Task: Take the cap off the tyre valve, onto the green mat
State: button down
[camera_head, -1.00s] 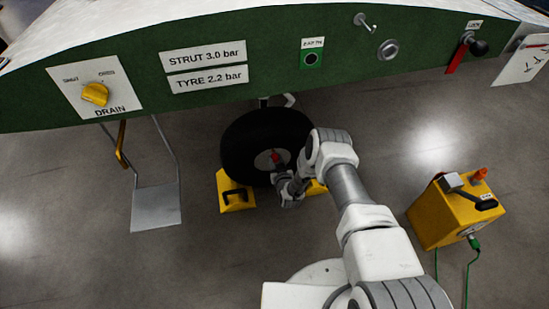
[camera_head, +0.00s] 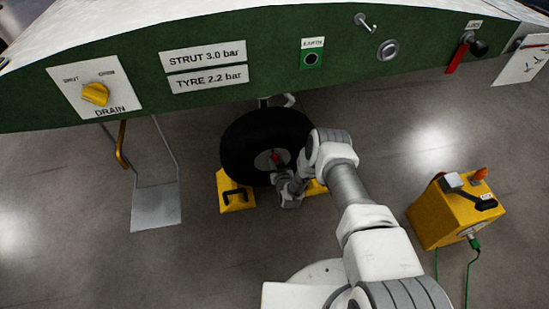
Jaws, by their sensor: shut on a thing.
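The fingertips are small and partly hidden by the wrist. The valve stem itself cannot be made out. No green mat shows in this view.
Yellow chocks (camera_head: 236,192) flank the wheel. A yellow cart (camera_head: 452,212) with green cables stands at the right. A metal step (camera_head: 156,207) hangs at the left. The panel (camera_head: 280,50) overhangs the wheel. Grey floor (camera_head: 80,240) is free at the left.

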jog(key=shift+s+d+p, duration=0.2)
jog(key=shift+s+p, duration=0.2)
jog(key=shift+s, duration=0.3)
dwell(0.4)
jog(key=shift+s+d+p, duration=0.2)
jog(key=shift+s+p, duration=0.15)
jog(key=shift+s, duration=0.4)
